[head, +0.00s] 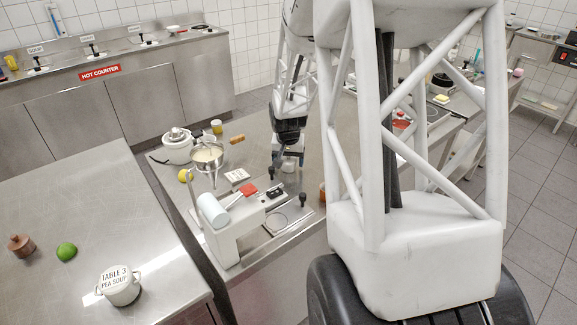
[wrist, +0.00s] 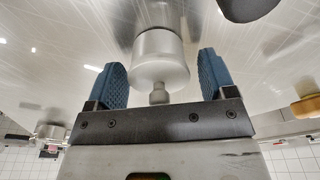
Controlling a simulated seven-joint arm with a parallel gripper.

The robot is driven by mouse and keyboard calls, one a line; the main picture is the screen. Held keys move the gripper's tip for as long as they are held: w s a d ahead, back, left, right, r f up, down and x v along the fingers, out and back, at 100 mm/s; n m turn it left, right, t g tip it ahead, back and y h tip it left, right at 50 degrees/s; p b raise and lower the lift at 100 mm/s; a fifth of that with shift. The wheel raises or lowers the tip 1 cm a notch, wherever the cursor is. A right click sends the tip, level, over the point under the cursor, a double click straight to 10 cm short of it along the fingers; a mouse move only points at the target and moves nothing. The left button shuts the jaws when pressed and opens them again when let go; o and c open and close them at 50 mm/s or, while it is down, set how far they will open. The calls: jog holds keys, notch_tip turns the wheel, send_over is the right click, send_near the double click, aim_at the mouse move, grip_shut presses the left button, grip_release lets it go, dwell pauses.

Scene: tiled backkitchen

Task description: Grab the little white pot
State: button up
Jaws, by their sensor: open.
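My gripper is open, with one blue finger on each side of the pot in the picture. A gap shows on the right; on the left I cannot tell whether finger and pot touch. In the head view my gripper (head: 288,158) points down over the middle steel counter, and a small pale thing (head: 289,165) shows at its fingertips, partly hidden. Another white pot, labelled TABLE 3 PEA SOUP (head: 119,287), stands on the left counter.

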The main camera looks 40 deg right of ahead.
dwell(0.5)
grip_shut()
